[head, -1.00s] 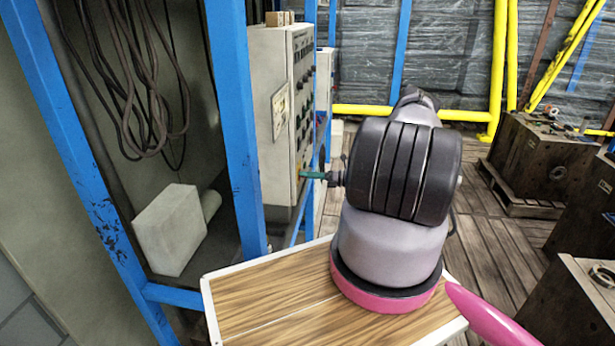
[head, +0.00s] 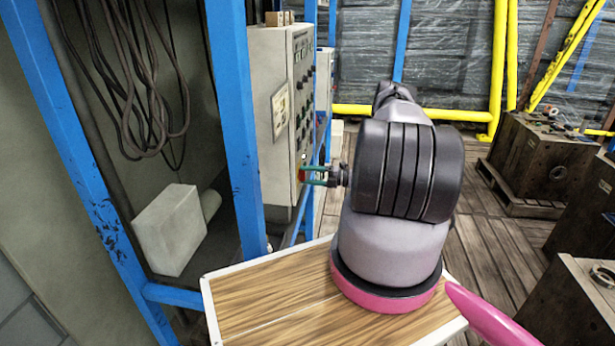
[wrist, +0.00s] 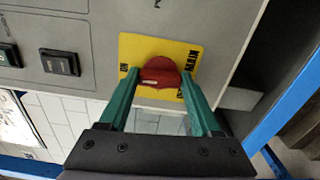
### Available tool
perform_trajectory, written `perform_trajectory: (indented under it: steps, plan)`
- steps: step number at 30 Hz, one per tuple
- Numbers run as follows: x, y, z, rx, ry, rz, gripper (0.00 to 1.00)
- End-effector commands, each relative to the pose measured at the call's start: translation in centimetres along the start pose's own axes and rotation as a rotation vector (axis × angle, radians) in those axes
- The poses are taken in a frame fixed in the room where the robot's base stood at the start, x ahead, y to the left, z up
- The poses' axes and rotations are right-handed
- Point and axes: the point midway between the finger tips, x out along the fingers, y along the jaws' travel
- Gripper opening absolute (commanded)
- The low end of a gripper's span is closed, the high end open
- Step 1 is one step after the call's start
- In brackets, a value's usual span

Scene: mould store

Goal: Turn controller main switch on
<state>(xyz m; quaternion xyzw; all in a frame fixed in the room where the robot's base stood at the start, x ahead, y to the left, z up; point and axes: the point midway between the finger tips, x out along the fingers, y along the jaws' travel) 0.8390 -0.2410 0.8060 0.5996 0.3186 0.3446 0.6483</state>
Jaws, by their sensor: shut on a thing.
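The controller cabinet (head: 278,85) is a pale grey box with rows of dark knobs on its front. Its main switch (wrist: 160,72) is a red rotary knob on a yellow plate (wrist: 128,48) in the wrist view, and its grip bar lies roughly across the picture. The plate's dark lettering runs sideways and is partly hidden by the fingers. My gripper (wrist: 160,78) has green fingers, one on each side of the knob, and is shut on it. In the head view my gripper (head: 312,174) reaches left to the cabinet's lower front, where a small bit of red shows at the fingertips.
A blue post (head: 232,120) stands left of the cabinet. Dark cables (head: 130,80) hang behind it, above a white block (head: 172,232). A wood-topped surface (head: 265,300) lies low in front. Brown mould blocks (head: 545,155) stand to the right. Dark buttons (wrist: 60,64) sit near the switch.

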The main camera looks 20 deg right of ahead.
Motion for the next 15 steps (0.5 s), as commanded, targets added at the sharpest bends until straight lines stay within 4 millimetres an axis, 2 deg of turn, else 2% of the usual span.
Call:
perform_trajectory:
  steps: [15]
  plan:
    - [-0.10,-0.03,0.07,0.094,-0.002,-0.001,0.09]
